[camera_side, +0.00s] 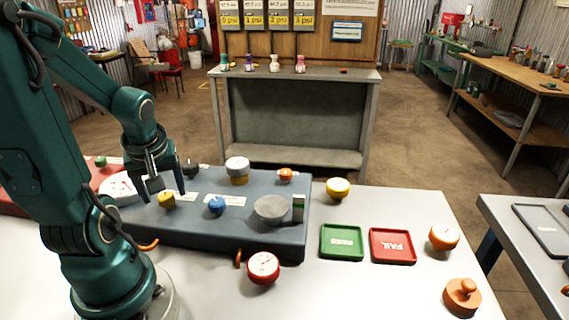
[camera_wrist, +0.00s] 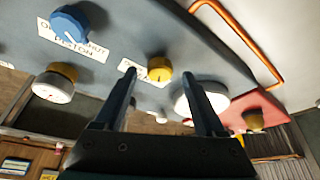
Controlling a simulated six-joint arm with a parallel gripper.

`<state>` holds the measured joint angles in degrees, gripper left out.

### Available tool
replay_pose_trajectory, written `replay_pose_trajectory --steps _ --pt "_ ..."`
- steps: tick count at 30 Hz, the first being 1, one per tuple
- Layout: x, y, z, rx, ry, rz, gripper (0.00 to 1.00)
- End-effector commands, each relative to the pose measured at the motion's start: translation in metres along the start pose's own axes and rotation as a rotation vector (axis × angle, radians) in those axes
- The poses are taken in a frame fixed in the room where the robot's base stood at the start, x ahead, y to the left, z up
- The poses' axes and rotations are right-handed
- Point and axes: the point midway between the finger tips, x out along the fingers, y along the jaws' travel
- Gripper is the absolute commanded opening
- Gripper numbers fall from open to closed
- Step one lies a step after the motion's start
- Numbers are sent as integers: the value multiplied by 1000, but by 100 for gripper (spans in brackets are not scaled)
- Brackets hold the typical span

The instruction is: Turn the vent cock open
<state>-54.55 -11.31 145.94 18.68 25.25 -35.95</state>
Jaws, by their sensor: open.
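A small yellow knob (camera_side: 167,201) sits on the blue-grey panel (camera_side: 285,240), beside a white label. In the wrist view the yellow knob (camera_wrist: 159,68) shows between my fingers, with a dark mark on its face. Its label is partly hidden by a finger, so I cannot confirm that it is the vent cock. My gripper (camera_side: 164,196) is open and points down at the knob. In the wrist view my gripper (camera_wrist: 160,75) has one finger on each side of the knob, with no clear contact. A blue knob (camera_side: 216,206) stands to its right.
A white gauge (camera_side: 118,188) is left of my gripper. Green (camera_side: 342,242) and red (camera_side: 392,246) trays lie on the right of the table.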

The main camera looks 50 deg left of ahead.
Motion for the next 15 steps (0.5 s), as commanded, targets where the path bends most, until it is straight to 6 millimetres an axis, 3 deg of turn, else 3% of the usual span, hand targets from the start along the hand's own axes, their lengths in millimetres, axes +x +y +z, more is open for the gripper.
replay_pose_trajectory --steps 9,15 --pt "-32 1 -1 1 4 5 72" --pt "-41 1 1 1 0 5 72"
